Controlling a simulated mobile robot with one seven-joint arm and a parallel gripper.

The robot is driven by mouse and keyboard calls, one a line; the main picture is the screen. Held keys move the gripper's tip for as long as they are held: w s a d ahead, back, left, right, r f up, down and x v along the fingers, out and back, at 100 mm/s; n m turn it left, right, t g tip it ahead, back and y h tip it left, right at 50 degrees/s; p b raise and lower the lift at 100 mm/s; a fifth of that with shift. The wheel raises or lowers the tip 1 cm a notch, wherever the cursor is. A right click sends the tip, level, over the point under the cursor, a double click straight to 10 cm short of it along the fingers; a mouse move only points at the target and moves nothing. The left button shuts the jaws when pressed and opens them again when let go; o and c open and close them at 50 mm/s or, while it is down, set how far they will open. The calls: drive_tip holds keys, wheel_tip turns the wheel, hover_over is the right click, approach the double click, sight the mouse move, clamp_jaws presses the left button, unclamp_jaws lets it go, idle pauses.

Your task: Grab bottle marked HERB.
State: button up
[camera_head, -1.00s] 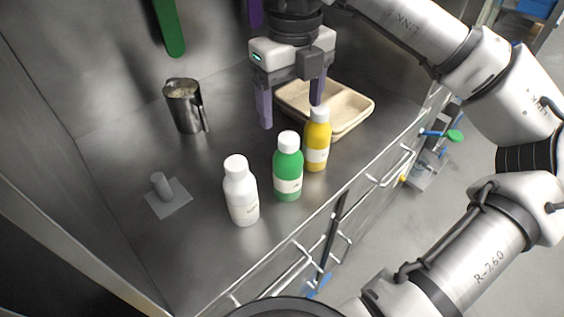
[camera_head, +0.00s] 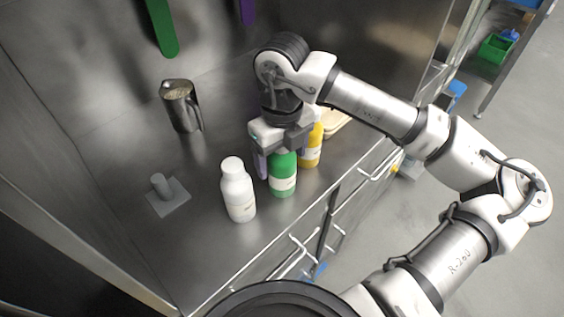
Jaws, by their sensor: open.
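A green bottle (camera_head: 283,181) stands on the steel counter, its cap hidden by my gripper. A white bottle (camera_head: 238,190) stands to its left and a yellow bottle (camera_head: 310,151) to its right. Each has a pale label, but the lettering is too small to read, so I cannot tell which says HERB. My gripper (camera_head: 278,163) is open and pointing down over the top of the green bottle. One purple finger shows at the green bottle's left side; the other is mostly hidden. I cannot tell whether either finger touches the bottle.
A metal pitcher (camera_head: 181,107) stands at the back left. A small grey post on a square base (camera_head: 167,195) is at the left. The counter's front edge with rails runs close to the bottles.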

drive_tip(key=c, duration=1.3)
